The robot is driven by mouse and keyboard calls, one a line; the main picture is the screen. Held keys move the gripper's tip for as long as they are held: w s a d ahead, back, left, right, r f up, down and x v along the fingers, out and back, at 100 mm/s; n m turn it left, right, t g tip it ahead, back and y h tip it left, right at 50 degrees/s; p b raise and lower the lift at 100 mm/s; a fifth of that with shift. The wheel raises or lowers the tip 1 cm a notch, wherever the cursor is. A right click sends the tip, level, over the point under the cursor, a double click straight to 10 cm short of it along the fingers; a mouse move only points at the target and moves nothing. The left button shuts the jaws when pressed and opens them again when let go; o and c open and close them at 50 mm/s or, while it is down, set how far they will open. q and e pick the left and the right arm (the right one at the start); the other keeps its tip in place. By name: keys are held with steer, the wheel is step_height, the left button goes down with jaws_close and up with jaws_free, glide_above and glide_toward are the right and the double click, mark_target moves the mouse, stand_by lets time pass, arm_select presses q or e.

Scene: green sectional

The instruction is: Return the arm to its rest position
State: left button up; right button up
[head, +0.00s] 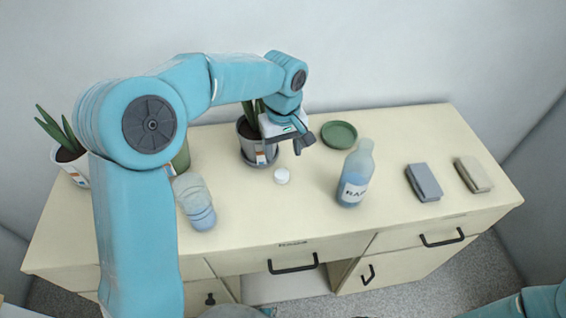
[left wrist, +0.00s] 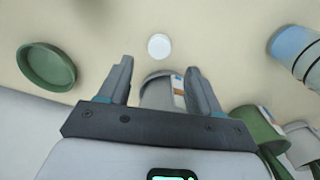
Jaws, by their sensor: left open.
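My left arm (head: 140,225) rises from the lower left of the head view and reaches over the dresser. My left gripper (head: 290,147) is open and empty, above the back of the dresser beside a potted plant (head: 250,150). In the left wrist view the two fingers (left wrist: 158,78) stand apart, with part of a grey pot (left wrist: 157,92) seen between them and a white round cap (left wrist: 159,46) beyond. The same cap (head: 282,176) lies on the dresser in front of the pot. My right gripper is outside these views.
Another plant (head: 70,155) stands at left. A wall is behind.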

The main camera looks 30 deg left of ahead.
arm_select(q)
steer(key=shift+r, duration=1.7)
